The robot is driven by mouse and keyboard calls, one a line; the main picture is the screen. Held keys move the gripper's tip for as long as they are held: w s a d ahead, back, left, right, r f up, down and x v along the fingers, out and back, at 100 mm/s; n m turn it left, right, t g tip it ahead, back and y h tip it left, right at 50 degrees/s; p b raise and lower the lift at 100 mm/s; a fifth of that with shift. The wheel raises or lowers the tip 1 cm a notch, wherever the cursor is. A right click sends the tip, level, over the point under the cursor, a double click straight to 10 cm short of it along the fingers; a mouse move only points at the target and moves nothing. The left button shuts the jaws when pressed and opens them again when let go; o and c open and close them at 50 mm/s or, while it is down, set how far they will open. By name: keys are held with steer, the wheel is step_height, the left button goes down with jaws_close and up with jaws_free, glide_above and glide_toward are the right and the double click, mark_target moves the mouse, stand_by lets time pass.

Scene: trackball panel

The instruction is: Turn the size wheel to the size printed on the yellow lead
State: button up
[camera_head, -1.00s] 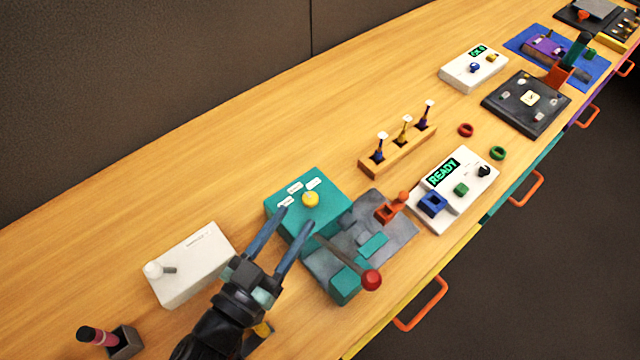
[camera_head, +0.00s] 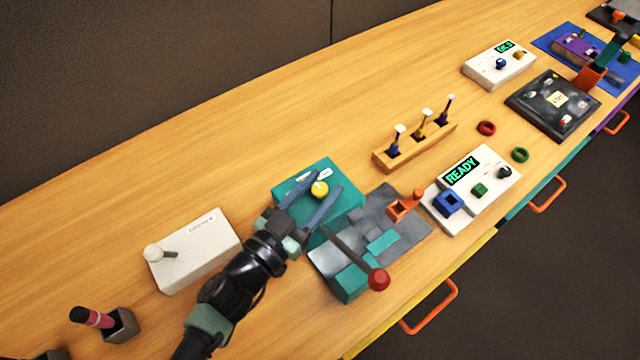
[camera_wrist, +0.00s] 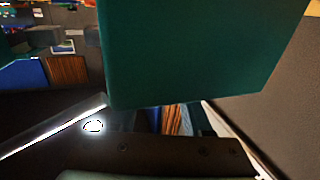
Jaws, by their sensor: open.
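A wooden rack (camera_head: 400,162) holds three upright leads with pale tags; the middle one is the yellow lead (camera_head: 421,130). The print on its tag is too small to read. I cannot tell which part is the size wheel. A teal box (camera_head: 345,207) carries a yellow ball (camera_head: 320,189) and small white labels. My gripper (camera_head: 328,180) is open over this box, its blue-grey fingers on either side of the ball; contact is unclear. In the wrist view a teal face (camera_wrist: 190,50) fills the space beyond the fingers, and the ball is not seen.
A white box with a pale knob (camera_head: 190,257) stands left of my arm. A red-knobbed lever (camera_head: 378,279) rises close right of the gripper. A white panel reading READY (camera_head: 487,204) has a black knob (camera_head: 504,172). The wood behind the teal box is clear.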

jaws_close()
stand_by(0.3)
steer(key=shift+w+d, duration=0.1)
steer(key=m+g+h+b, duration=0.4)
steer(key=b, duration=0.1)
steer(key=shift+f+g, duration=0.2)
steer(key=shift+g, duration=0.2)
steer(key=m+g+h+b, duration=0.1)
steer(key=m+g, duration=0.1)
steer(key=m+g+h+b, duration=0.1)
steer(key=m+g, duration=0.1)
steer(key=g, duration=0.1)
steer(key=m+g+h+b, duration=0.1)
steer(key=g, duration=0.2)
steer(key=shift+r+m+b, duration=0.3)
steer(key=shift+m+b, duration=0.05)
steer(key=shift+m, duration=0.05)
steer(key=shift+g, duration=0.3)
steer(key=shift+r, duration=0.1)
jaws_free()
